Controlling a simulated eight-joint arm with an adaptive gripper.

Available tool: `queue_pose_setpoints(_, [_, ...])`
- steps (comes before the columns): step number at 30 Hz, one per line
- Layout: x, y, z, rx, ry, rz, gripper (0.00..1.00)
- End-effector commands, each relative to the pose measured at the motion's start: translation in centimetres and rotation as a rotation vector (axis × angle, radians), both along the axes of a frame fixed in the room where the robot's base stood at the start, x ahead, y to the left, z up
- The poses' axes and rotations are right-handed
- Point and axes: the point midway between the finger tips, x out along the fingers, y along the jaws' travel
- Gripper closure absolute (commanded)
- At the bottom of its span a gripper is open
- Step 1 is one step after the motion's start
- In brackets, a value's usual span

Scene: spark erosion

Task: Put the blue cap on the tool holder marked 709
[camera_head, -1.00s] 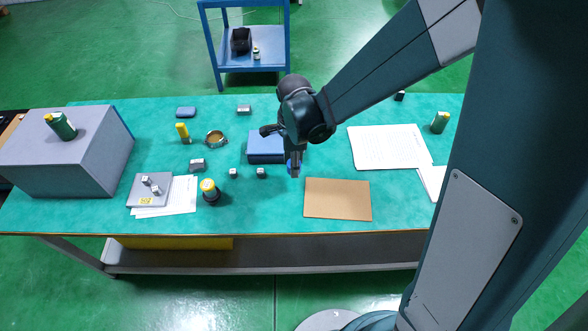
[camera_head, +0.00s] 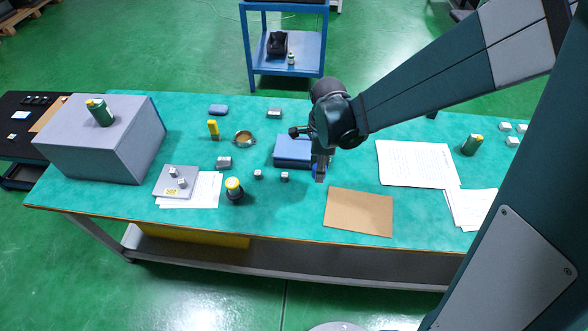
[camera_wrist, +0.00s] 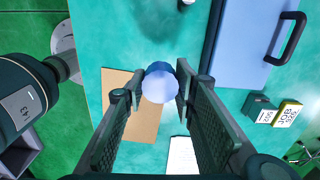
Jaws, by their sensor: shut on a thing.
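The blue cap (camera_wrist: 160,83) shows as a round, pale-topped piece between the fingertips in the wrist view. My gripper (camera_wrist: 158,92) is shut on it, one finger on each side. In the head view my gripper (camera_head: 320,172) points down above the table, in front of the blue case (camera_head: 293,150) and behind the brown board (camera_head: 358,212). The cap is mostly hidden there. I cannot tell which thing is the tool holder marked 709; a dark block with a small white label (camera_wrist: 262,111) in the wrist view has print too small to read surely.
Small grey blocks (camera_head: 284,177) and a yellow-topped black cylinder (camera_head: 234,190) stand left of my gripper. A grey box (camera_head: 95,150) bears a green cylinder (camera_head: 100,113). Another green cylinder (camera_head: 471,145) stands right, beyond papers (camera_head: 415,165). The brown board is bare.

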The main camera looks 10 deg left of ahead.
Motion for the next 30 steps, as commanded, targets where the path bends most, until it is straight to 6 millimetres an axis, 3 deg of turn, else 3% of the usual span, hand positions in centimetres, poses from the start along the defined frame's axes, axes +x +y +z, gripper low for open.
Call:
queue_pose_setpoints(8, [0.0, 0.5, 0.2, 0.0, 0.0, 0.004, 0.82])
queue_pose_setpoints(14, [0.0, 2.6, 1.2, 0.0, 0.0, 0.015, 0.82])
queue_pose_setpoints(20, [-0.1, 6.4, 2.7, 0.0, 0.001, 0.037, 0.82])
queue_pose_setpoints(30, [-1.4, 14.6, 5.8, 0.0, 0.003, 0.08, 0.82])
